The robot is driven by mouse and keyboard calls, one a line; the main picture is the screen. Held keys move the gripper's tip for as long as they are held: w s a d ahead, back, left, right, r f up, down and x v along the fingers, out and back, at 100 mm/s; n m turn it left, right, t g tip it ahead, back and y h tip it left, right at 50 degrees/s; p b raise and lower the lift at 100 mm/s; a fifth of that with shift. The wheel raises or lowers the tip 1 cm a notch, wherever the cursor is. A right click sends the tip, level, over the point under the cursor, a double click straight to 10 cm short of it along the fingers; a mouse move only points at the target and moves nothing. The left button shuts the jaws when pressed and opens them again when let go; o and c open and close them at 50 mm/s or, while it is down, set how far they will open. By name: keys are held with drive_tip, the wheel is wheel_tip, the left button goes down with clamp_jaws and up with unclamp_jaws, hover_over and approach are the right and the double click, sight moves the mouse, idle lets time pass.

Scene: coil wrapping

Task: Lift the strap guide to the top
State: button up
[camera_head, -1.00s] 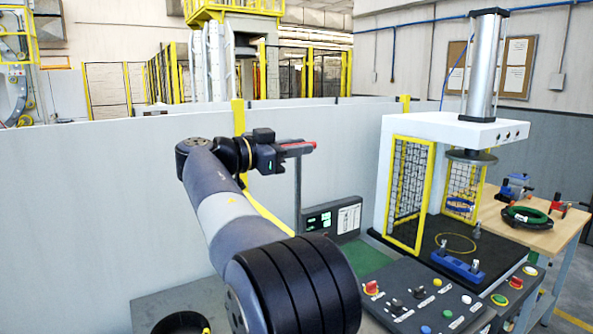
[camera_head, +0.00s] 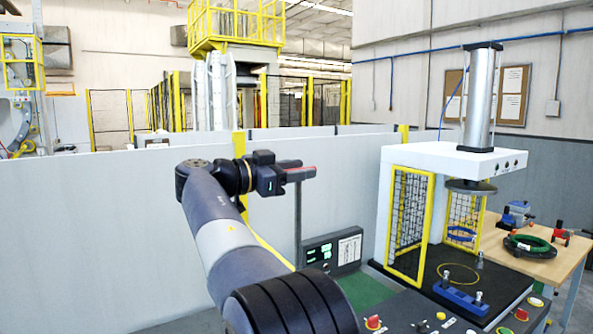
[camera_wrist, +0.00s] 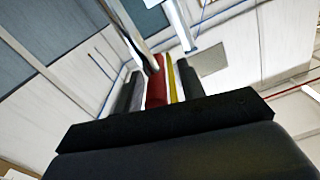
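The strap guide appears to be the red-topped piece (camera_head: 302,173) at the upper end of a thin grey upright post (camera_head: 298,215). My gripper (camera_head: 285,174) is at this red piece, level with the post's top, in front of the low grey wall. In the wrist view the red piece (camera_wrist: 157,85) lies between my two dark fingers (camera_wrist: 160,90), with a thin yellow strip (camera_wrist: 173,80) beside it. A narrow light gap shows by the left finger. Whether the fingers press on the red piece is not clear.
Right of the post stands a white press frame (camera_head: 440,158) with yellow mesh guards and a silver cylinder. A control display (camera_head: 318,253) is near the post's foot. A wooden bench (camera_head: 530,262) with tools and a green coil is at the right. Air above the gripper looks clear.

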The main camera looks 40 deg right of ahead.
sight(297, 184)
drive_tip(key=shift+a+f, duration=0.1)
drive_tip(key=shift+a, duration=0.35)
drive_tip(key=a+b, duration=0.2)
drive_tip(key=a, duration=0.8)
drive_tip(key=shift+w, duration=0.3)
drive_tip(key=shift+d, duration=0.1)
drive_tip(key=d, duration=0.3)
drive_tip(key=d+p, duration=0.1)
drive_tip(key=d, duration=0.3)
drive_tip(key=d+p, duration=0.1)
drive_tip(key=d, duration=0.2)
drive_tip(key=shift+s+d, duration=0.25)
drive_tip(key=shift+s, duration=0.1)
drive_tip(key=shift+d+f+b, duration=0.2)
drive_tip(key=shift+f+b, duration=0.35)
drive_tip(key=shift+f, duration=0.95)
